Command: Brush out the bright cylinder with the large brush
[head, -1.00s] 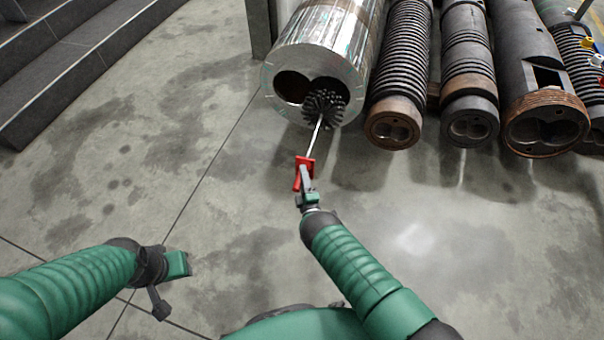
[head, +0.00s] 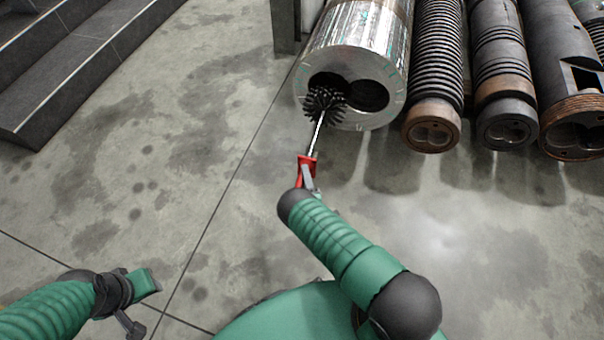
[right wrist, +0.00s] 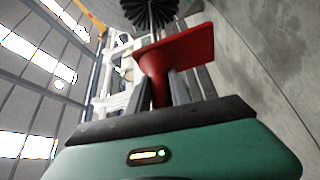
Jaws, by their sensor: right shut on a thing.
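The bright cylinder (head: 358,30) is a shiny metal barrel lying on the floor at the top middle of the head view, its end face with two dark bores towards me. The large brush has a black bristle head (head: 324,103), a thin metal rod and a red handle (head: 306,168). The bristle head overlaps the lower part of the left bore; I cannot tell whether it is inside. My right gripper (head: 307,182) is shut on the red handle. The right wrist view shows the handle (right wrist: 180,55) between the fingers. My left gripper (head: 150,283) hangs low at left, away from the barrels.
Darker, ribbed and rusty barrels (head: 437,70) lie in a row to the right of the bright cylinder. Dark steps (head: 75,50) stand at the upper left. A dark post (head: 285,25) stands just left of the cylinder. The concrete floor between is clear.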

